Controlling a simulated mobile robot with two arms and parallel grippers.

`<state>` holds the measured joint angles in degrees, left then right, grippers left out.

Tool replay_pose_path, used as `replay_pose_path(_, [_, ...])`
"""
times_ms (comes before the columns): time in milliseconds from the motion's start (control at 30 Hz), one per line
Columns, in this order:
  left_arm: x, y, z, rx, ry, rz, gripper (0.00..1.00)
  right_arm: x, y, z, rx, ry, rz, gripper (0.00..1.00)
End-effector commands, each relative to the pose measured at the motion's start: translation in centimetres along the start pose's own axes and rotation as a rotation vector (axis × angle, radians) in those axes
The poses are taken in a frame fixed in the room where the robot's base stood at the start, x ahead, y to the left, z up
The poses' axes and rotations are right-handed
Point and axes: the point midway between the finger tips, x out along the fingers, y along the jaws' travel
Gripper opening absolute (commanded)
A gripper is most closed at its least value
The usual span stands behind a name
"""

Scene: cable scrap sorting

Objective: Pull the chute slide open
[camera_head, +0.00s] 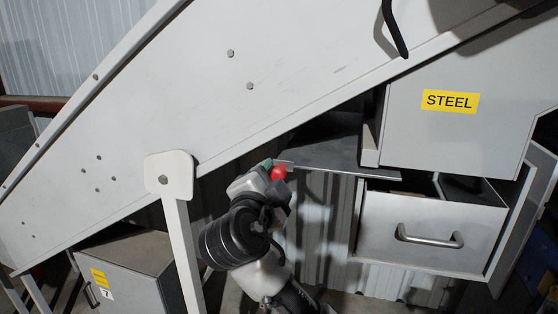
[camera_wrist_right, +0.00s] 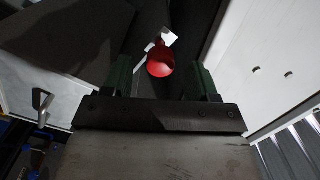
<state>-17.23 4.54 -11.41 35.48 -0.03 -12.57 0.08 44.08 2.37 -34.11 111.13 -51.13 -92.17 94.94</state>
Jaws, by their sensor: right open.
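The chute slide (camera_head: 325,153) is a flat grey plate that sticks out to the left of the STEEL box, under the sloping chute (camera_head: 150,110). A round red knob (camera_head: 278,172) is at its left end. My right gripper (camera_head: 274,174) is at this knob, reaching up from below. In the right wrist view the red knob (camera_wrist_right: 160,62) shows between the two green fingers of the right gripper (camera_wrist_right: 160,80), with gaps on both sides. The jaws are open. Part of the slide is hidden behind the box. My left gripper is not in view.
The STEEL box (camera_head: 440,125) hangs at the right. Below it is a grey drawer (camera_head: 390,225) with a bar handle (camera_head: 430,238). A pale post (camera_head: 180,230) stands close left of my right arm. A cabinet (camera_head: 130,275) is at the lower left.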

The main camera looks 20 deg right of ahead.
Motion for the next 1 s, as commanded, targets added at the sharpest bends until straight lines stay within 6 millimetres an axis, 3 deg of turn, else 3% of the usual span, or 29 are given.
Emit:
replay_pose_path(33, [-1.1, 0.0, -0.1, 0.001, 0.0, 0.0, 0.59, 1.1, -0.5, -0.4, -0.006, 0.005, 0.001, 0.59])
replay_pose_path(300, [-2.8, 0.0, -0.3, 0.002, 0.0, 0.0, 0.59, 4.6, -0.2, -0.1, -0.003, 0.001, -0.001, 0.59])
replay_pose_path(667, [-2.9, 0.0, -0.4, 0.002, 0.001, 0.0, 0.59, 5.2, 0.0, 0.1, -0.001, -0.001, -0.001, 0.59])
replay_pose_path(1000, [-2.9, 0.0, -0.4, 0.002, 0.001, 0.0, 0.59, 5.2, 0.0, 0.1, -0.002, -0.001, 0.0, 0.1])
